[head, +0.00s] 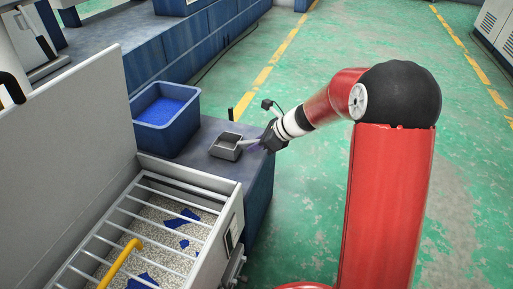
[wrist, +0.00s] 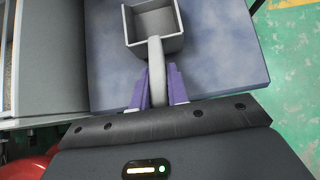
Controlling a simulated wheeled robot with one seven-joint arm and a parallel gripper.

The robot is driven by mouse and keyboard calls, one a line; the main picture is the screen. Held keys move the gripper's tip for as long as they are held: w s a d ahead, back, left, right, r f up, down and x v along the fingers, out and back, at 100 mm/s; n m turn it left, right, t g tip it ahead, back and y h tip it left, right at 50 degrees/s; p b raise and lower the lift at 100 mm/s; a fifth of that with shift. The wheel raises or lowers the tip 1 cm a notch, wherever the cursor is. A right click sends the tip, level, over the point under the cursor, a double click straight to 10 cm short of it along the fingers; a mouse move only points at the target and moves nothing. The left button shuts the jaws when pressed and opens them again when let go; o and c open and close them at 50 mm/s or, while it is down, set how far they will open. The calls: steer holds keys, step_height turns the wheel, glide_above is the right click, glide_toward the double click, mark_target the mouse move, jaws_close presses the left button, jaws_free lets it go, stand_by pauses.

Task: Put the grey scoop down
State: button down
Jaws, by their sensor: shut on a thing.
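The grey scoop (head: 226,146) is a square open box with a handle, over the blue-grey bench top between the blue bin and the bench's right edge. In the wrist view the scoop (wrist: 153,22) points away from me and looks empty. My gripper (head: 260,144) is shut on its handle; in the wrist view the purple fingers (wrist: 157,85) close on the handle from both sides. The scoop looks upright and level. I cannot tell whether its underside touches the bench top.
A blue bin (head: 139,126) with blue contents stands on the bench (head: 205,130) left of the scoop. In front is a hopper with a barred grate (head: 150,205), pale granules, blue pieces and a yellow handle (head: 118,265). Green floor lies to the right.

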steer(key=shift+f, duration=0.4)
steer(key=shift+f, duration=0.2)
steer(key=c, duration=1.4)
jaws_free()
steer(key=shift+o, duration=0.2)
steer(key=shift+r, duration=0.1)
